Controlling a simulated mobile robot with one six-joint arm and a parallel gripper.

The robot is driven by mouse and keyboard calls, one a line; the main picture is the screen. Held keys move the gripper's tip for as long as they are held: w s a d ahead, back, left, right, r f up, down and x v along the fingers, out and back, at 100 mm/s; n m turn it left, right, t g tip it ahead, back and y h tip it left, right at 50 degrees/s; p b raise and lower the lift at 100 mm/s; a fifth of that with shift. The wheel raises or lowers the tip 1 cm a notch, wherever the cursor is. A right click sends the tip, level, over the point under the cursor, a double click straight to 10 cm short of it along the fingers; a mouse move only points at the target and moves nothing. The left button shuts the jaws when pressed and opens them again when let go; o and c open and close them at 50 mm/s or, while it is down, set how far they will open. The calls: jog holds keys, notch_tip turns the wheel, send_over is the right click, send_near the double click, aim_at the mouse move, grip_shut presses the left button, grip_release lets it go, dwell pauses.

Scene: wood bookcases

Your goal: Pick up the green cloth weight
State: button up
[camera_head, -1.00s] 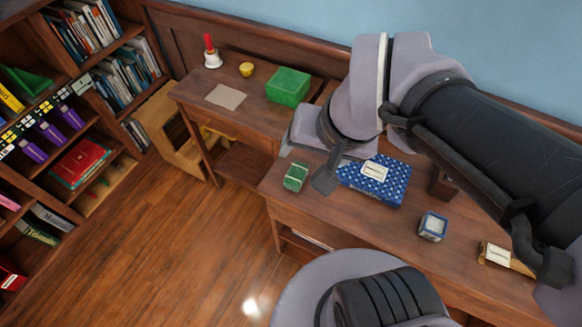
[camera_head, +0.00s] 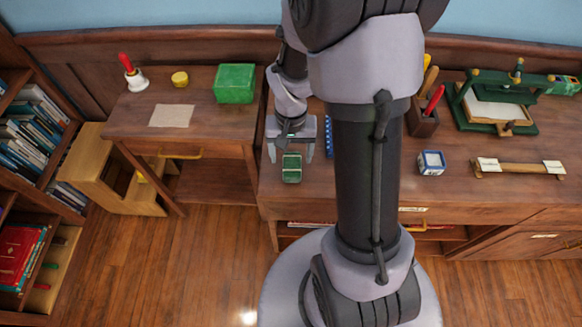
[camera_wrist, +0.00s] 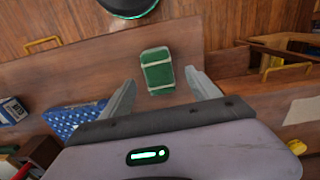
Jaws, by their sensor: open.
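The green cloth weight (camera_head: 291,168) is a small green block with pale bands, lying on the wooden desk near its front left corner. It also shows in the wrist view (camera_wrist: 157,72), beyond my fingertips and roughly centred between them. My gripper (camera_head: 291,156) is open, one finger toward each side of the weight in the head view. In the wrist view the open fingers (camera_wrist: 165,86) have nothing between them near the palm. I cannot tell whether either finger touches the weight or how high they are above the desk.
A small blue block (camera_head: 431,163) sits farther right.

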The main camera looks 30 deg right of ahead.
aim_at(292, 163)
notch_tip(292, 163, down, 5)
jog(key=b, duration=0.3)
jog(key=shift+d+f, duration=0.15)
jog(key=shift+r, duration=0.2)
jog(key=shift+c, duration=0.4)
grip_shut()
